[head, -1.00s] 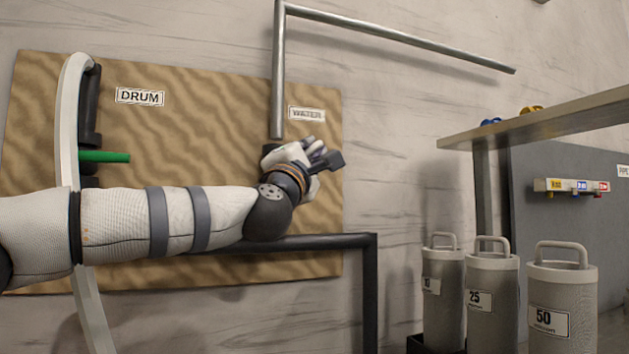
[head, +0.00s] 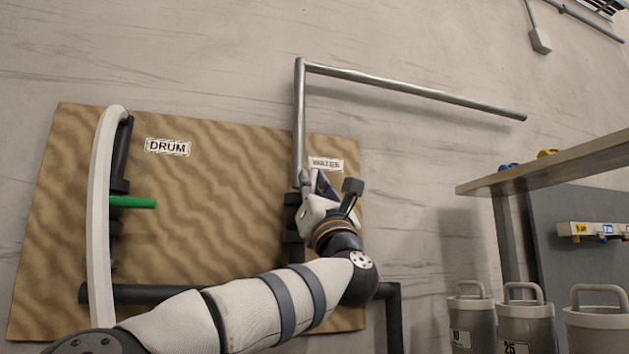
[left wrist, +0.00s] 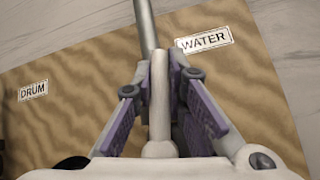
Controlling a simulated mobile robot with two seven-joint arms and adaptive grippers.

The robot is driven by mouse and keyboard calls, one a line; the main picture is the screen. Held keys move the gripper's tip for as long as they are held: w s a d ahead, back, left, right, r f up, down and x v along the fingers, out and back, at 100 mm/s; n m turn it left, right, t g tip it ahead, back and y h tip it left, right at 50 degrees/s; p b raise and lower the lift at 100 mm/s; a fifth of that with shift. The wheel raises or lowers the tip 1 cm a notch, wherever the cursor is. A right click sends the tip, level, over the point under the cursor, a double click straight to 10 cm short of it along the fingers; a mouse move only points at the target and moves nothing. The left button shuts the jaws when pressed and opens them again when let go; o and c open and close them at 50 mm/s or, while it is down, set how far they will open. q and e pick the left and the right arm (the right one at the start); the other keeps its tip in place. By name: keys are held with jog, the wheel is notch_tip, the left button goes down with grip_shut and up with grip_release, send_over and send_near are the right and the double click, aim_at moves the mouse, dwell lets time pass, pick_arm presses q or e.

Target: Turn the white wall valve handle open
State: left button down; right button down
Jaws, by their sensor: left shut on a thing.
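My left gripper (head: 316,187) is at the valve on the pipe, just below the WATER label (left wrist: 203,39). In the left wrist view, its purple-padded fingers (left wrist: 160,95) are shut on the white valve handle (left wrist: 160,115), which lies between them and points roughly along the pipe in that picture. In the head view the hand hides most of the handle and valve, so its exact angle is hard to tell there. My right gripper is not in view.
A green lever (head: 132,202) sits on the dark DRUM pipe at the left of the tan board (head: 215,220), behind a pale curved bar. A silver pipe (head: 420,93) runs up and right. A shelf (head: 560,165) and grey weights (head: 525,325) stand right.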

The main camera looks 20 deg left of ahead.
pick_arm(q)
jog(key=shift+s+a+r+n+g+y, duration=0.1)
jog(key=shift+n+g+y, duration=0.25)
jog(key=shift+n+y, duration=0.2)
jog(key=shift+s+a+r+n+g+y, duration=0.1)
jog(key=shift+n+g+y, duration=0.25)
jog(key=shift+n+y, duration=0.15)
jog(key=c, duration=1.6)
grip_release()
jog(key=shift+f+h, duration=0.15)
jog(key=shift+h, duration=0.1)
jog(key=v, duration=1.1)
jog(key=shift+s+d+f, duration=0.15)
jog(key=shift+d+f, duration=0.05)
jog(key=shift+f, duration=0.15)
